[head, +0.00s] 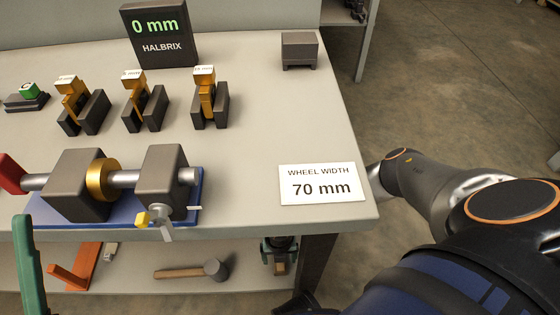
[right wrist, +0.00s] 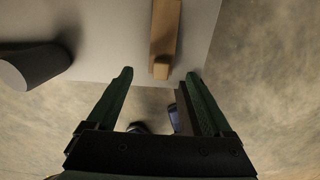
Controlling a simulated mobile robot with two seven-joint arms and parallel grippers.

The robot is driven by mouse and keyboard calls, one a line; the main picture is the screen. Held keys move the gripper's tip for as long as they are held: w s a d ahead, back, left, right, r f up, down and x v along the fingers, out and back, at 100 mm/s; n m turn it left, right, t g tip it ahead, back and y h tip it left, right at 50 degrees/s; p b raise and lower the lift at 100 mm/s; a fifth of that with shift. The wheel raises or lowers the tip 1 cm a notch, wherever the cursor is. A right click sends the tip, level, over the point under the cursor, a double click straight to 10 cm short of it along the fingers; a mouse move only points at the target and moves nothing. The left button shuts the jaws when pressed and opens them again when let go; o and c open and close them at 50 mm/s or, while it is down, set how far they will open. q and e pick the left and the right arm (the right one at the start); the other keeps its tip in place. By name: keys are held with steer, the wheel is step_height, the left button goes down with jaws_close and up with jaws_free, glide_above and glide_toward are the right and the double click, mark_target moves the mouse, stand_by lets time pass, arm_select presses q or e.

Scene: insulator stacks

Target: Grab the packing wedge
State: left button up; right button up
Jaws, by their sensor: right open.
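A long tan, wood-like bar with a small raised block at its near end looks like the packing wedge (right wrist: 165,35). It lies on the lower grey shelf in the right wrist view. In the head view a small tan bit of it (head: 280,268) shows below the table's front edge. My right gripper (right wrist: 162,85) is open and empty. Its green fingers point at the shelf edge, with the bar's near end ahead of the gap. The right gripper also shows in the head view (head: 280,251), partly hidden by the tabletop. One green finger of my left gripper (head: 28,265) shows at lower left.
The tabletop (head: 255,150) overhangs the lower shelf (head: 140,281). A mallet (head: 215,270) lies left of the bar; its dark head also shows in the right wrist view (right wrist: 38,66). A shaft fixture (head: 80,187) and several gold pieces in dark holders (head: 210,105) stand on top.

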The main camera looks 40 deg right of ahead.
mark_target(280, 264)
step_height(280, 264, down, 6)
steer(key=b, duration=0.3)
steer(key=shift+d, duration=0.15)
steer(key=shift+r, duration=0.1)
jaws_close()
stand_by(0.4)
